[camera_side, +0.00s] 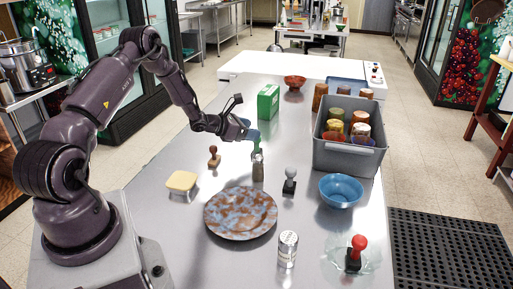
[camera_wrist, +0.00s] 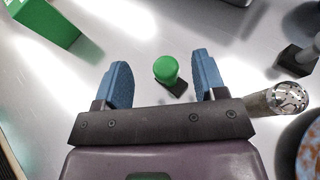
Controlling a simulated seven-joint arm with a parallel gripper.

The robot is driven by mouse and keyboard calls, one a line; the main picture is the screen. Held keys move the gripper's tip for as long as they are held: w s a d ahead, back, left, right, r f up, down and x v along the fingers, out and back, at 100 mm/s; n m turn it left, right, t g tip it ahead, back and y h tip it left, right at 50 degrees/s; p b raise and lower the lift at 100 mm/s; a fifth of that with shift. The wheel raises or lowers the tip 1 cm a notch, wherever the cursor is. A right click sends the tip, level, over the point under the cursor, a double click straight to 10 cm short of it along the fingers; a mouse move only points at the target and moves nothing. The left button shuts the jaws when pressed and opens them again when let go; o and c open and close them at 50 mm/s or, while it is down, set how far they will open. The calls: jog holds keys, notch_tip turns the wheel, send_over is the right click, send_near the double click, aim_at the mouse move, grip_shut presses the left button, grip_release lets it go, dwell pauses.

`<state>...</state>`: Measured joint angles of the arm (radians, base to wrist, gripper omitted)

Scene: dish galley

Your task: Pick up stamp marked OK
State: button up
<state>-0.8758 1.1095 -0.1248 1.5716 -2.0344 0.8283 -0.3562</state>
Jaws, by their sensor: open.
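Several stamps stand on the steel table; I cannot read an OK mark on any. A green-knobbed stamp (camera_wrist: 166,70) with a dark base shows between the fingers of my gripper (camera_wrist: 162,82) in the wrist view. A brown stamp (camera_side: 214,157) stands to the left, a grey-knobbed stamp (camera_side: 290,180) to the right, and a red-knobbed stamp (camera_side: 357,250) at the front right.
A metal shaker (camera_side: 258,168) stands close to the green stamp. A green box (camera_side: 268,102) is behind. A grey crate (camera_side: 348,157) with cups is right.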

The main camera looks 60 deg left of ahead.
aim_at(257, 144)
notch_tip(257, 144, down, 2)
jog(key=shift+f, duration=0.1)
notch_tip(257, 144, down, 3)
jog(key=shift+r, duration=0.2)
jog(key=shift+f+x, duration=0.25)
jog(key=shift+x, duration=0.85)
jog(key=shift+w+f, duration=0.15)
jog(key=shift+w, duration=0.25)
jog(key=c, duration=1)
